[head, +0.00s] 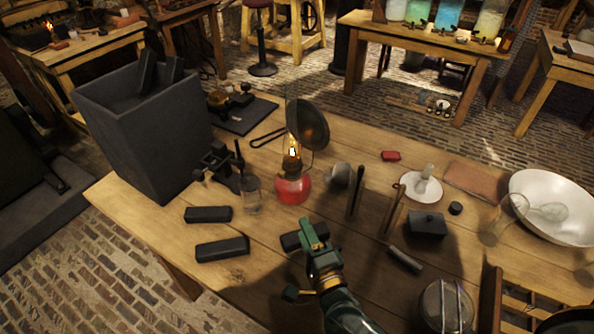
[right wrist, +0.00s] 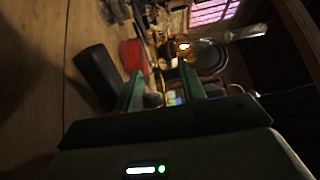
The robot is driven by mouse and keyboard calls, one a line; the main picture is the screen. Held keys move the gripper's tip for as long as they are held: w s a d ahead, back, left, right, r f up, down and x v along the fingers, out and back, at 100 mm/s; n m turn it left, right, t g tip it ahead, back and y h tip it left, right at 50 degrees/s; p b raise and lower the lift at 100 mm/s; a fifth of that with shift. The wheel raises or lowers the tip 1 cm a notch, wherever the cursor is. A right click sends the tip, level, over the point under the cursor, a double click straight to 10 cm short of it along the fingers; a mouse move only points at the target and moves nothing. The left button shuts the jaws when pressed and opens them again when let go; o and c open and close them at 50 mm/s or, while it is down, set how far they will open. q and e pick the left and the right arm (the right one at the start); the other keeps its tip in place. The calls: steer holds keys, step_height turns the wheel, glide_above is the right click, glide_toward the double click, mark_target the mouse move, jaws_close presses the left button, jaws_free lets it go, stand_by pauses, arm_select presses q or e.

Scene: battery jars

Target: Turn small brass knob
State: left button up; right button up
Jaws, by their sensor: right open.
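A lit oil lamp (head: 292,187) with a red base, brass burner and glass chimney stands mid-table in the head view. A dark round reflector (head: 308,124) is beside its chimney. The small brass knob cannot be made out clearly; a brass-coloured burner (head: 292,168) shows above the red base. My right gripper (head: 314,236) is in front of the lamp, nearer the table's front edge, apart from it. In the right wrist view its green fingers (right wrist: 161,75) are open with nothing held, and the lamp's red base (right wrist: 133,56) lies beyond them. My left gripper is not in view.
Dark bars (head: 222,248) lie left of my right gripper; another (head: 291,241) is right beside it. A glass jar (head: 252,195) and a grey cup (head: 338,175) flank the lamp. Upright rods (head: 356,193) stand to the right. A large dark box (head: 150,130) fills the back left.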

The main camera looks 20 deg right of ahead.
steer(key=shift+w+d+r, duration=0.1)
steer(key=shift+w+d, duration=0.1)
steer(key=shift+w, duration=0.05)
glide_toward(282, 178)
steer(key=w+b, duration=0.2)
steer(key=w, duration=0.5)
steer(key=shift+w+r, duration=0.15)
steer(key=shift+w, duration=0.6)
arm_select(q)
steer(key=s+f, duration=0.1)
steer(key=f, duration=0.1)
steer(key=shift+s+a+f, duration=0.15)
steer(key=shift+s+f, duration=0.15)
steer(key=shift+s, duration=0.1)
arm_select(e)
jaws_close()
